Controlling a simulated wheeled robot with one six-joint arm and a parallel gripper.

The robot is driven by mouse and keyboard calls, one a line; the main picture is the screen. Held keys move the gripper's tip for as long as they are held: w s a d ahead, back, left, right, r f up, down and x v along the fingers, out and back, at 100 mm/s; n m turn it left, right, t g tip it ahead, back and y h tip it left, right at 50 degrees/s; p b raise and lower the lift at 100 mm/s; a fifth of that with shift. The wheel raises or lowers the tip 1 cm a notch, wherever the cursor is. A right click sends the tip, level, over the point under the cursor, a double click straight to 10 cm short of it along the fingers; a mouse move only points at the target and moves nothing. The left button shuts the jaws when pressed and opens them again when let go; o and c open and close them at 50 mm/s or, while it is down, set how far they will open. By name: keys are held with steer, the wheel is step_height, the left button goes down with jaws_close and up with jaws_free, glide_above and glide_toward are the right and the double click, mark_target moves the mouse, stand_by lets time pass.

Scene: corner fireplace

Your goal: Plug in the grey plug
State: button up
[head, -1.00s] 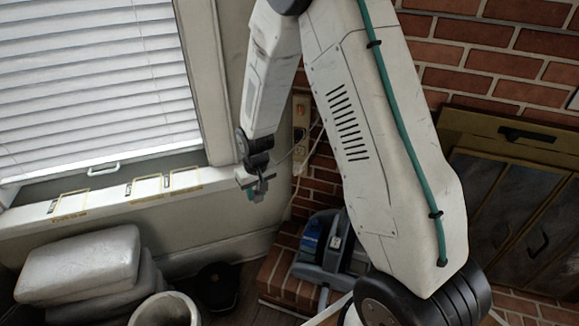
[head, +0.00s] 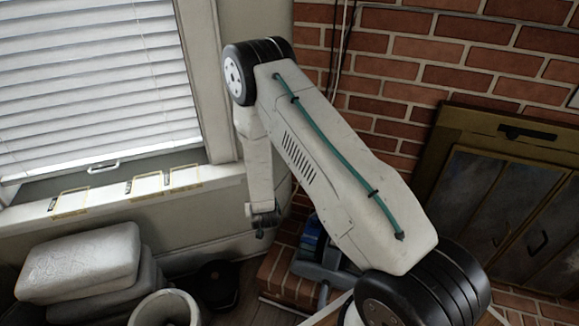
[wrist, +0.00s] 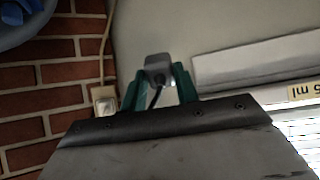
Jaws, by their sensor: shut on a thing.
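The grey plug (wrist: 157,66) is held between the teal fingers of my gripper (wrist: 158,84) in the wrist view. A dark cable shows at the plug, between the fingers. In the head view my gripper (head: 264,224) is small and dark, in front of the wall left of the brick, and the plug cannot be made out there. A pale box-like fitting (wrist: 104,99), possibly the socket strip, shows left of the fingers in the wrist view, apart from the plug and partly hidden by my wrist. My arm covers the socket strip's place in the head view.
A blue and grey appliance (head: 320,262) stands on the brick hearth, partly behind my arm. A light cord (wrist: 103,60) runs along the brick edge. A window sill (head: 125,192), stacked cushions (head: 80,262) and a pale round bin (head: 166,308) are at left. The fireplace doors (head: 500,210) are at right.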

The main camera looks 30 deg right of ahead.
steer(key=w+d+m+t+h, duration=0.1)
steer(key=w+d+m+h, duration=0.35)
steer(key=d, duration=0.45)
steer(key=s+d+r+m+h, duration=0.1)
steer(key=d+r+h, duration=0.1)
steer(key=r, duration=0.3)
steer(key=s+d+r+t+h, duration=0.1)
steer(key=d+r+h, duration=0.1)
steer(key=r+h, duration=0.3)
steer(key=shift+s+d+r+m, duration=0.2)
steer(key=shift+d+r+m, duration=0.1)
steer(key=shift+d+m, duration=0.05)
steer(key=shift+f+x, duration=0.15)
steer(key=shift+x, duration=1.3)
steer(key=shift+f+x, duration=0.2)
steer(key=shift+x, duration=1.2)
steer(key=shift+w+d+f, duration=0.1)
steer(key=shift+w+d, duration=0.2)
steer(key=shift+d, duration=0.1)
steer(key=o, duration=1)
